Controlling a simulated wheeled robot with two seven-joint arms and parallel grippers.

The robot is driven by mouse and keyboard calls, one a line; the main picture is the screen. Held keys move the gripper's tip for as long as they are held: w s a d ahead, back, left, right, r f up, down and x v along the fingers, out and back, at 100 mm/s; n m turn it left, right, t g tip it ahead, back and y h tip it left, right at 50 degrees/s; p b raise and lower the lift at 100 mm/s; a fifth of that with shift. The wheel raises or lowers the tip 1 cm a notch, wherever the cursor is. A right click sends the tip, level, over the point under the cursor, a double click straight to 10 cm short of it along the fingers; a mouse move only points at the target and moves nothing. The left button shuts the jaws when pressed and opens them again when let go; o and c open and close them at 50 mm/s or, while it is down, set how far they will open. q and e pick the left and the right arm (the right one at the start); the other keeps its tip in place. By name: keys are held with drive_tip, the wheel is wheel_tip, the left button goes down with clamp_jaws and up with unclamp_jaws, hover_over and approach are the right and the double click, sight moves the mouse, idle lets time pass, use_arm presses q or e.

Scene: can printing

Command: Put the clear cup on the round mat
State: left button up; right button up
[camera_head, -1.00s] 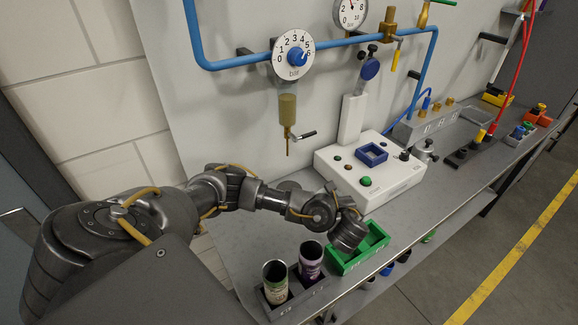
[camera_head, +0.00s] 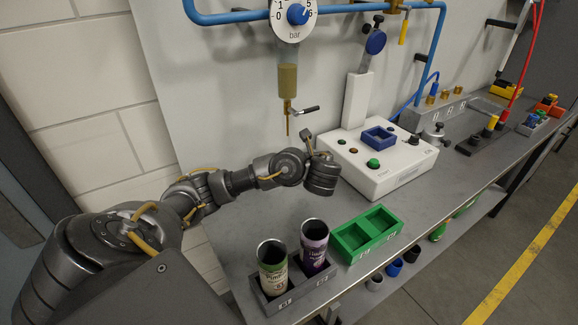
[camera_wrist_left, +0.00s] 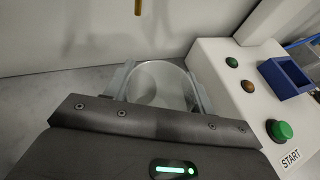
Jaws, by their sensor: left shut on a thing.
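My left gripper (camera_head: 321,178) is over the bench, left of the white machine, and its fingertips are hidden behind the hand in the head view. In the left wrist view the gripper (camera_wrist_left: 160,92) is shut on the clear cup (camera_wrist_left: 162,78), with its fingers at the cup's two sides. The cup looks see-through and empty; its lower part is hidden by the hand. The head view does not show the cup clearly. I cannot make out the round mat in either view. My right gripper is not in view.
A dispenser nozzle (camera_head: 288,122) hangs beyond the hand. The white machine (camera_head: 378,165) stands close to its right. A grey holder (camera_head: 290,289) with two printed cans and a green tray (camera_head: 367,234) are in front. The grey bench between them is clear.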

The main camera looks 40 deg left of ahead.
use_arm(q)
drive_tip(key=w+a, duration=0.2)
drive_tip(key=a, duration=0.6)
drive_tip(key=shift+w+a+f+b, duration=0.1)
drive_tip(key=shift+f+b, duration=0.35)
drive_tip(key=shift+f, duration=1.1)
drive_tip(key=shift+w+a+f+b, duration=0.1)
drive_tip(key=shift+f+b, duration=0.3)
drive_tip(key=shift+f, duration=1.1)
drive_tip(key=shift+a+f, duration=0.15)
drive_tip(key=shift+f, duration=0.15)
drive_tip(key=shift+f, duration=0.1)
drive_tip(key=o, duration=1)
